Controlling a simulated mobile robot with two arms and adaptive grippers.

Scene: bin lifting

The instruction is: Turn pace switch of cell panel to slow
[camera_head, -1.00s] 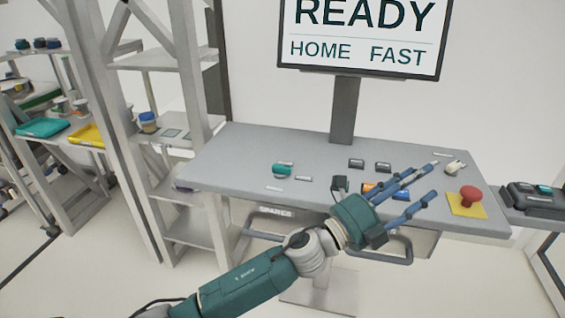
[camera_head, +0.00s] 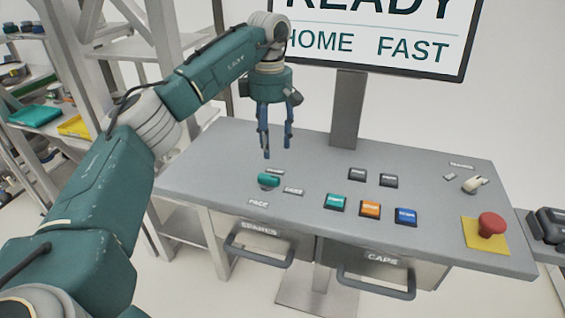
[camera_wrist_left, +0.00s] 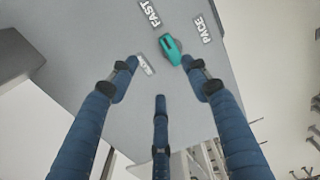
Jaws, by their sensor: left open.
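The pace switch is a teal knob (camera_head: 268,180) on the left part of the cell panel (camera_head: 225,165). A PACE label lies in front of it, a FAST label to its right and a small label behind it. In the left wrist view the knob (camera_wrist_left: 173,50) shows beyond the fingers, its dark mark towards the FAST label (camera_wrist_left: 150,13); the SLOW label (camera_wrist_left: 146,65) is beside it. My left gripper (camera_head: 272,152) points down, open and empty, above and slightly behind the knob, apart from it. The screen (camera_head: 375,42) reads HOME FAST. My right gripper is not in view.
Green, orange and blue buttons (camera_head: 370,210) and two dark ones sit mid-panel. A red mushroom button (camera_head: 491,225) on a yellow plate and a cream switch (camera_head: 472,184) are at the right. The screen post (camera_head: 347,110) stands behind. Shelving (camera_head: 165,45) is close on the left.

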